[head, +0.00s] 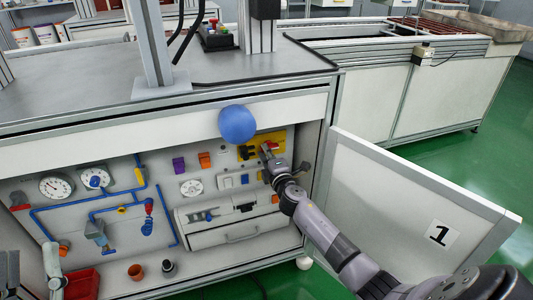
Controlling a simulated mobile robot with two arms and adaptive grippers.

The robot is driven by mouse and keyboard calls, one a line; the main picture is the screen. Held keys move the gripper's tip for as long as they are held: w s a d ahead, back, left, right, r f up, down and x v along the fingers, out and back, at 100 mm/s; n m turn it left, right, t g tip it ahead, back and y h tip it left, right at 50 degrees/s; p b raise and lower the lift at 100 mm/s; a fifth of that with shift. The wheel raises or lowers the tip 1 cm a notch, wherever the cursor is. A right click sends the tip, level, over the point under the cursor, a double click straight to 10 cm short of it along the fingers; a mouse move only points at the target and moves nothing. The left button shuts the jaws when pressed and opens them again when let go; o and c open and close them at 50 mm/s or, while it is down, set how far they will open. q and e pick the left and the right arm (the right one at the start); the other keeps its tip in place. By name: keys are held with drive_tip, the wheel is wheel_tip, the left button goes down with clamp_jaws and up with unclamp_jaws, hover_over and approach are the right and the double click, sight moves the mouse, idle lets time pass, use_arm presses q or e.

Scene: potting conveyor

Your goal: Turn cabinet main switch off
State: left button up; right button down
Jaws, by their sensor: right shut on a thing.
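The cabinet main switch (270,145) has a red handle on a yellow plate, at the right end of the open cabinet's panel. My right gripper (269,155) reaches in from the lower right and is shut on the red handle. Its fingers hide part of the switch, so the handle's exact angle is hard to read. The cabinet (160,133) has its door (415,195), marked 1, swung open to the right. Grey parts that look like my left gripper (52,268) show at the lower left edge; their jaw opening is unclear.
A blue ball (237,124) shows in front of the cabinet's upper edge, left of the switch. Gauges (57,186), blue pipes and a drawer (238,232) fill the panel. A red bin (82,284) and an orange cup (136,272) stand low left. Green floor (440,148) is clear at right.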

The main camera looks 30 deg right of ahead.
drive_tip(key=c, duration=1.6)
unclamp_jaws()
drive_tip(key=shift+a, duration=0.1)
drive_tip(key=shift+s, duration=0.1)
drive_tip(key=v, duration=1.1)
drive_tip(key=shift+s, duration=0.4)
drive_tip(key=shift+f, duration=0.1)
